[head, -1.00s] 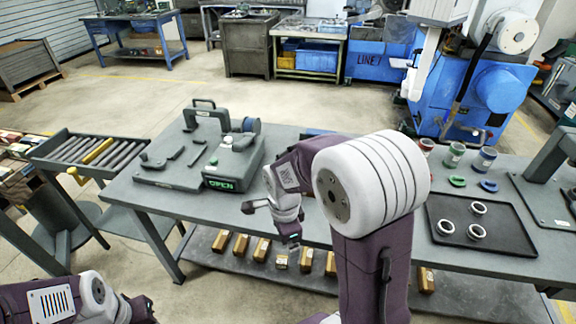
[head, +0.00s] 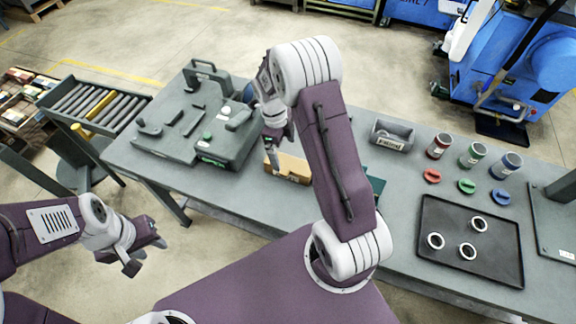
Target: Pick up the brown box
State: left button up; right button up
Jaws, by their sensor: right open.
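The brown box (head: 292,168) lies on the grey table near its front edge, left of my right arm's upper link. Its right end is partly hidden by that arm. My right gripper (head: 272,158) is open and points down at the box's left end. I cannot tell whether its fingers touch the box. My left gripper (head: 146,257) is low at the left, in front of the table and well away from the box. Its fingers look apart and nothing shows between them.
A green-grey fixture (head: 205,135) stands left of the box. A grey bin (head: 393,136), several coloured cups and a black tray (head: 470,272) with white rings are to the right. A roller conveyor (head: 95,104) adjoins at the left. Bare table lies between bin and tray.

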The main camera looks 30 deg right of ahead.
aim_at(288, 166)
jog(key=f, duration=0.2)
jog(key=d+f, duration=0.1)
jog(key=f, duration=0.1)
jog(key=shift+w+d+f+p, duration=0.1)
jog(key=shift+w+d+p, duration=0.1)
jog(key=shift+p, duration=0.2)
jog(key=shift+s+a+f, duration=0.15)
jog(key=shift+s+f, duration=0.1)
jog(key=shift+s, duration=0.1)
jog(key=f+p, duration=0.1)
jog(key=f, duration=0.2)
jog(key=shift+s+a+f+p, duration=0.15)
jog(key=shift+s+f+p, duration=0.25)
jog(key=shift+w+d+f, duration=0.15)
jog(key=shift+d+f, duration=0.05)
jog(key=shift+f, duration=0.15)
jog(key=shift+a+r, duration=0.15)
jog(key=c, duration=1.3)
pick_arm(q)
jog(key=r, duration=0.1)
jog(key=d+r, duration=0.1)
jog(key=shift+w+r, duration=0.3)
pick_arm(e)
jog(key=shift+c, duration=0.2)
